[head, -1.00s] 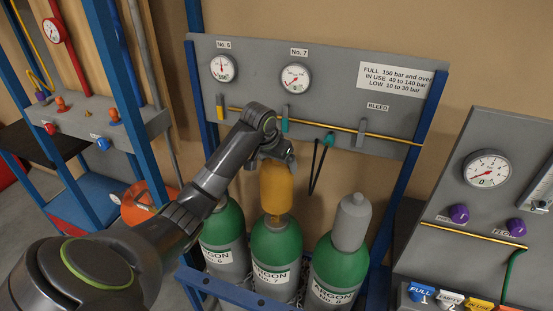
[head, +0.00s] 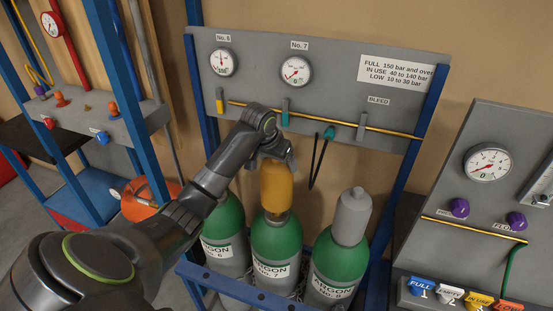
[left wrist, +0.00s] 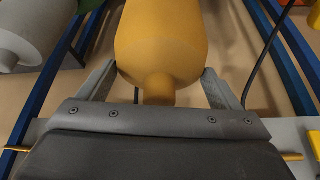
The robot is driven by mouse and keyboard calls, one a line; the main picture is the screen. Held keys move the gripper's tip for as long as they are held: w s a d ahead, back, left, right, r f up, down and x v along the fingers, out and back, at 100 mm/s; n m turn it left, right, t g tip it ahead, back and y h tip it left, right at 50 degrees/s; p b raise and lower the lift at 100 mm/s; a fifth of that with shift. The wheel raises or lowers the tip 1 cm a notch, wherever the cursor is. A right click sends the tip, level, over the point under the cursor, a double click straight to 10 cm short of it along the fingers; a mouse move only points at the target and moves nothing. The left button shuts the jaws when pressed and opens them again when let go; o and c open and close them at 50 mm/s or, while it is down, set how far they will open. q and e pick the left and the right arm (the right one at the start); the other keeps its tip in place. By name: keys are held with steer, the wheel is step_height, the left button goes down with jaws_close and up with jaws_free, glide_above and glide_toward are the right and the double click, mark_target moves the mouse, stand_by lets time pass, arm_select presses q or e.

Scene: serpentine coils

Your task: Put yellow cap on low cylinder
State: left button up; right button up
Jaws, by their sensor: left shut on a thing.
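My left gripper (head: 275,163) is shut on the yellow cap (head: 277,188), near its narrow top. The left wrist view shows the gripper's fingers (left wrist: 157,85) on either side of the cap's neck (left wrist: 160,55). The cap hangs upright over the green shoulder of the argon cylinder No. 7 (head: 277,240), with a little of the valve showing below its rim. The gauge No. 7 (head: 296,71) has its needle to the lower left; the needle of gauge No. 6 (head: 222,62) points up. My right gripper is not in view.
Cylinder No. 8 (head: 340,264) wears a grey cap (head: 352,215), close on the right. Cylinder No. 6 (head: 222,225) stands close on the left, its top hidden by my arm. A grey panel (head: 340,112) with a brass pipe and dark hose is behind.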

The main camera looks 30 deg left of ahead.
arm_select(q)
steer(key=shift+f, duration=0.95)
steer(key=shift+w+f+b, duration=0.1)
steer(key=shift+f+b, duration=0.5)
steer(key=shift+f, duration=1.45)
steer(key=o, duration=1.8)
steer(key=shift+f, duration=0.1)
steer(key=b+v, duration=0.2)
steer(key=v, duration=1.5)
steer(key=shift+r, duration=0.25)
